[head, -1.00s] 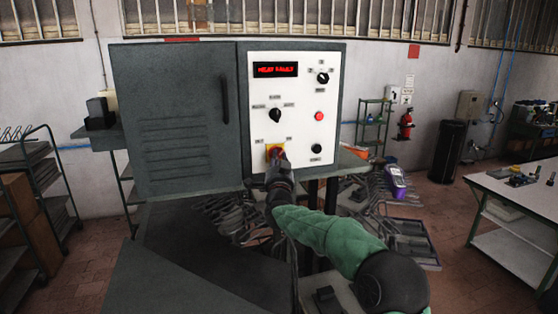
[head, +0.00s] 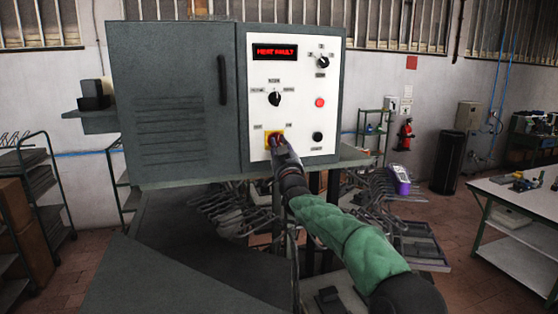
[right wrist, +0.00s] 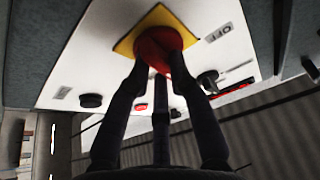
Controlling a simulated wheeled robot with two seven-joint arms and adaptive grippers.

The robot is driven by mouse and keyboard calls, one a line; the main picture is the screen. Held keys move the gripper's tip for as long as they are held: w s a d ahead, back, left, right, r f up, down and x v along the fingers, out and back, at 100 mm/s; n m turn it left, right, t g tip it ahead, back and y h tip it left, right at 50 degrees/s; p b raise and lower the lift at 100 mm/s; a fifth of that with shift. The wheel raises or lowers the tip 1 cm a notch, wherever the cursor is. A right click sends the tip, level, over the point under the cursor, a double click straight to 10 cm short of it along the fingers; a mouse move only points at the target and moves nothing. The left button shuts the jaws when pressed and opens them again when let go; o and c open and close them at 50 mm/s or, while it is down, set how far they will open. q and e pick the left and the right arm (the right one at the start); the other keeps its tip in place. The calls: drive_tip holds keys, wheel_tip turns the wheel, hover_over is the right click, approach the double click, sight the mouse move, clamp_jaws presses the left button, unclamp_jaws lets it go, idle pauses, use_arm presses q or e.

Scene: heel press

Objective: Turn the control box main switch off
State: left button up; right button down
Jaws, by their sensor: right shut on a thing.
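The control box (head: 172,112) is a grey cabinet with a white panel (head: 307,103) on its right front. The main switch (head: 268,139) is a red knob on a yellow plate at the panel's lower left, mostly hidden in the head view by my right gripper (head: 279,145). In the right wrist view the red main switch knob (right wrist: 158,46) sits on its yellow plate, with an "OFF" label (right wrist: 217,33) beside it. The fingers of my right gripper (right wrist: 158,72) are shut on the red knob. My left gripper is not in view.
The panel also has a red-lit display (head: 275,52) reading a heat fault, a selector (head: 274,98), an upper knob (head: 323,62), a red button (head: 319,102) and a black button (head: 317,136). Hanging tools (head: 232,207) fill the space below. A workbench (head: 515,190) stands at right.

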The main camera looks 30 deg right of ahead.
drive_tip(key=shift+d+r+n+y+p, duration=0.1)
drive_tip(key=shift+n+y+p, duration=1)
drive_tip(key=shift+n, duration=1.6)
drive_tip(key=shift+a+n+y+p, duration=0.1)
drive_tip(key=shift+n+y+p, duration=0.4)
drive_tip(key=shift+n+y, duration=1.65)
drive_tip(key=shift+d+r+n+y+p, duration=0.1)
drive_tip(key=shift+n+y+p, duration=0.7)
drive_tip(key=shift+n, duration=2.45)
drive_tip(key=c, duration=1.1)
unclamp_jaws()
